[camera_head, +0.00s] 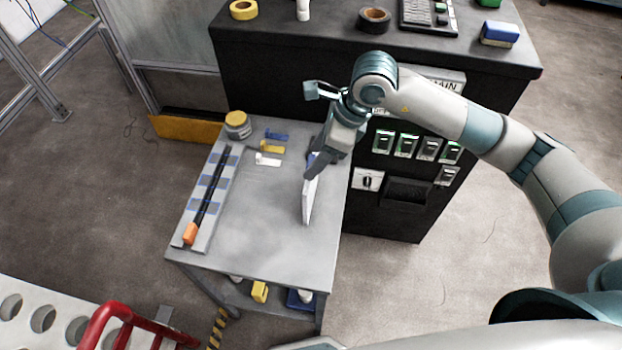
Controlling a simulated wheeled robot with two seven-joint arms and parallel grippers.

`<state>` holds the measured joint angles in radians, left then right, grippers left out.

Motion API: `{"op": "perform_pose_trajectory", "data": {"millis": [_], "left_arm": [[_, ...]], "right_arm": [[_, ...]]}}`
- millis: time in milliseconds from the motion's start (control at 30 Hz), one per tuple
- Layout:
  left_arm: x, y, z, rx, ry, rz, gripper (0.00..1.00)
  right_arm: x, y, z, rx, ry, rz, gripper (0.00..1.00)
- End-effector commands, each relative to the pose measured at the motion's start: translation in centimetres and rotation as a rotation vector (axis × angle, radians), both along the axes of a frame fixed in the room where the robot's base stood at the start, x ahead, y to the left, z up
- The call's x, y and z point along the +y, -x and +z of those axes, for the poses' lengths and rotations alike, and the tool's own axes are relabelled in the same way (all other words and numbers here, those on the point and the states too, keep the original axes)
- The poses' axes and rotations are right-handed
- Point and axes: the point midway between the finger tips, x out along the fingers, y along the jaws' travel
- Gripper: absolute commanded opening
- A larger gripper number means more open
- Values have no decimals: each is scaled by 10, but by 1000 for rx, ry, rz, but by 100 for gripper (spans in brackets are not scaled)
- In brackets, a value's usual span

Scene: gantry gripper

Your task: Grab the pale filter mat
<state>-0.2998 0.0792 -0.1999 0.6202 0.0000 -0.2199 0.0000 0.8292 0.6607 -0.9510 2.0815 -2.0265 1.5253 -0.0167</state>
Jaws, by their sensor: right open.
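The pale filter mat (309,200) is a thin white panel standing on edge near the right side of the grey cart top (255,215). My right gripper (314,164) comes in from the right and is open at the upper, far end of the mat. Its dark fingers overlap that end in the picture and hide part of it. I cannot tell whether the fingers touch the mat. My left gripper is not in view.
A rail with an orange end (190,233) lies along the cart's left side. A yellow-lidded jar (237,125) and small blue, yellow and white pieces are at the back. A black cabinet (400,215) stands close on the right. The cart's front middle is clear.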

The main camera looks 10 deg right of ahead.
Motion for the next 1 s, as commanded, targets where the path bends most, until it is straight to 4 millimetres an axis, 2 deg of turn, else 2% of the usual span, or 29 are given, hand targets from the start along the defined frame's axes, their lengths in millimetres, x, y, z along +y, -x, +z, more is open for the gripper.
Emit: {"op": "perform_pose_trajectory", "data": {"millis": [533, 700, 767, 1000], "left_arm": [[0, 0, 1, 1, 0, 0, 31], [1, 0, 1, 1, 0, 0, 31], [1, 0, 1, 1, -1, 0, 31], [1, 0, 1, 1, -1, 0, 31]], "right_arm": [[1, -1, -4, -1, 1, 1, 53], [1, -1, -4, -1, 1, 1, 12], [1, -1, -4, -1, 1, 1, 0], [1, -1, -3, -2, 0, 1, 0]]}}
